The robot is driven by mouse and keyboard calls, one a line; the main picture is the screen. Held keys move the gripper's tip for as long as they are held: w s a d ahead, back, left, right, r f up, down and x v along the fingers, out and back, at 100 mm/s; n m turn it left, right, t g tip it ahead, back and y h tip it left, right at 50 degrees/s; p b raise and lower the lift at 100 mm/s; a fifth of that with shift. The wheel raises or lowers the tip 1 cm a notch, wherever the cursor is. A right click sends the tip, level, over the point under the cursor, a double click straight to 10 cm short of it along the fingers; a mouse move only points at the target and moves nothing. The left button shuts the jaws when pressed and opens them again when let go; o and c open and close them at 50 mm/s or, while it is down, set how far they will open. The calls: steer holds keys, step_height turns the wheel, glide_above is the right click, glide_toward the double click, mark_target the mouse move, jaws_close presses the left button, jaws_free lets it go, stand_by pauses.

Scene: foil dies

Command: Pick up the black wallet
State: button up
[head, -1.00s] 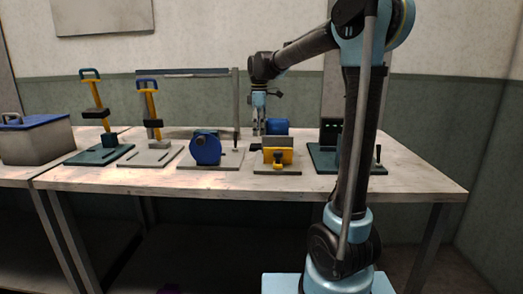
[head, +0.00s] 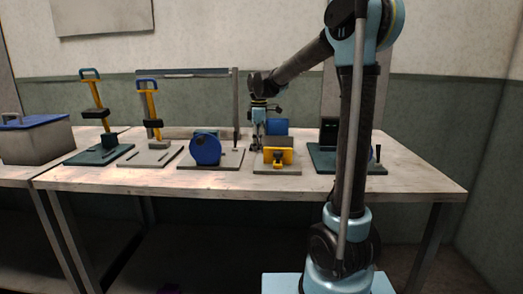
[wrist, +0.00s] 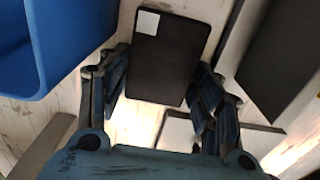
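The black wallet (wrist: 172,58) is a flat dark rectangle with a pale square at one corner, in the upper middle of the wrist view. My gripper (wrist: 163,78) is open, with one finger to each side of the wallet's near part. I cannot tell whether the fingers touch it. In the head view my gripper (head: 257,142) is low over the table, behind the front row of devices. The wallet cannot be made out there.
A blue bin (wrist: 62,40) is close on the left in the wrist view; it also shows in the head view (head: 278,126). A dark grey plate (wrist: 275,60) stands to the right. A yellow-fronted device (head: 278,157) and a blue round one (head: 205,149) sit in front on the table (head: 240,184).

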steer(key=c, duration=0.7)
steer(key=shift+r, duration=0.1)
step_height(320, 180, up, 18)
steer(key=shift+d+f, duration=0.1)
